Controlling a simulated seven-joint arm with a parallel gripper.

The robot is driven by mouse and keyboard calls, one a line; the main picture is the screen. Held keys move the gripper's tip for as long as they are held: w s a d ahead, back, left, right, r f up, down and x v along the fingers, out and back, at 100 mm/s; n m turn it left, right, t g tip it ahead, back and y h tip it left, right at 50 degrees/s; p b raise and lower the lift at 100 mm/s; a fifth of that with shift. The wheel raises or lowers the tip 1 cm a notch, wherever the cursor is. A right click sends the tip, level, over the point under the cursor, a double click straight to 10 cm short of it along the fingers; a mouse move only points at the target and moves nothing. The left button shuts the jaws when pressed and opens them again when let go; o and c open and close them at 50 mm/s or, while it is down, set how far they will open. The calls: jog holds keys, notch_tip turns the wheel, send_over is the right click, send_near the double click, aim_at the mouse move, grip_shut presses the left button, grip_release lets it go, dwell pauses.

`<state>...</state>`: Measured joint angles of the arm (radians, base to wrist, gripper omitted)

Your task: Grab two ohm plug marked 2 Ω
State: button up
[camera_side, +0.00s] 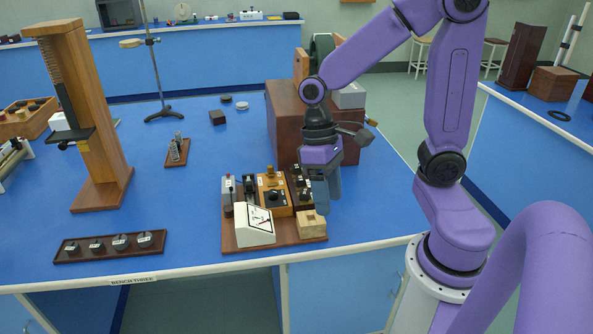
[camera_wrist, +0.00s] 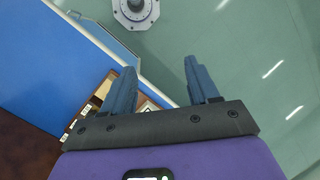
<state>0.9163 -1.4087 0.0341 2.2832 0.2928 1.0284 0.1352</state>
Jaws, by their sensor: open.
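Several dark round pieces with pale labels, which look like plugs (camera_side: 120,241), sit in a row on a dark wooden strip (camera_side: 80,256) at the front left of the bench. Their markings are too small to read, so I cannot tell which is 2 Ω. My gripper (camera_side: 326,207) hangs fingers down at the right edge of the instrument board, far to the right of the strip. In the wrist view my gripper (camera_wrist: 161,68) has its two blue fingers apart with nothing between them. The strip is not visible there.
The instrument board (camera_side: 285,234) carries a white sloped meter (camera_side: 254,224), a wooden block (camera_side: 312,223) and boxes with knobs. A large brown box (camera_side: 285,124) stands behind. A tall wooden stand (camera_side: 90,120) rises at left. Blue bench top is clear between strip and board.

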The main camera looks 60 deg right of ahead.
jog(key=w+d+f+m+t+y, duration=0.35)
jog(key=w+d+m+y, duration=0.35)
jog(key=w+d+m, duration=0.8)
jog(key=d+f+m+t+y, duration=0.2)
jog(key=d+f+m+t, duration=0.15)
jog(key=d+m, duration=0.65)
jog(key=m+t+h, duration=0.2)
jog(key=m+t, duration=0.2)
jog(key=t, duration=0.1)
send_near(296, 171)
jog(key=shift+w+d+x, duration=0.15)
jog(key=shift+x, duration=1.05)
jog(key=shift+w+d+x, duration=0.2)
jog(key=shift+x, duration=0.95)
jog(key=shift+w+d+x, duration=0.15)
jog(key=shift+x, duration=1.05)
jog(key=shift+r, duration=0.1)
grip_shut()
